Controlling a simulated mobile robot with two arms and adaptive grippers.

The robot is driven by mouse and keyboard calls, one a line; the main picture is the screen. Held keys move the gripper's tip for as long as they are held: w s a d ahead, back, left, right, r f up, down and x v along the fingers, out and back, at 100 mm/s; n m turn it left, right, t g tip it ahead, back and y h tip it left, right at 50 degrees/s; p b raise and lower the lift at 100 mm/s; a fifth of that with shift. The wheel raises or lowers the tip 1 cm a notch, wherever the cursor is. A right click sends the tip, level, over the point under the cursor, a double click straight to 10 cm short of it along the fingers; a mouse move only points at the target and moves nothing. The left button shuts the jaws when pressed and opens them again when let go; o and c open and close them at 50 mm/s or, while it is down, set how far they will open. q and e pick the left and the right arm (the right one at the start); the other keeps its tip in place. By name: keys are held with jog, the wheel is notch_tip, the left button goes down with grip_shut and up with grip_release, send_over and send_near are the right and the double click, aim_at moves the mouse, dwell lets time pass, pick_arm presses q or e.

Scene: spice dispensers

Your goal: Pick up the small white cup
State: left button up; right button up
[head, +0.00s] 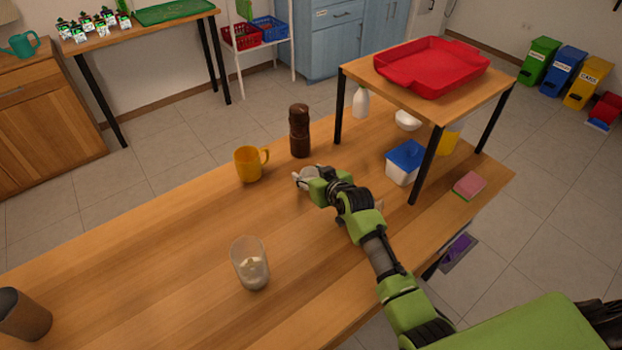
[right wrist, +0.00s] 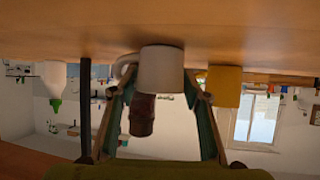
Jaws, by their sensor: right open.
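The small white cup (right wrist: 162,70) shows in the right wrist view, where the picture is upside down. It stands on the wooden table between the two fingers of my right gripper (right wrist: 163,95). The fingers are open and spread to either side of it; I cannot tell whether either touches it. In the head view my right gripper (head: 308,179) is low over the table, and only a bit of white of the cup (head: 309,171) shows there, mostly hidden by the gripper. My left gripper is in neither view.
A yellow mug (head: 249,164) and a brown mill (head: 299,131) stand close behind my right gripper. A clear glass (head: 250,263) stands toward the front. A blue-lidded box (head: 405,162) and a small shelf with a red tray (head: 432,67) are at the right. The table's left middle is clear.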

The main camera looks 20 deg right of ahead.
jog(key=c, duration=0.9)
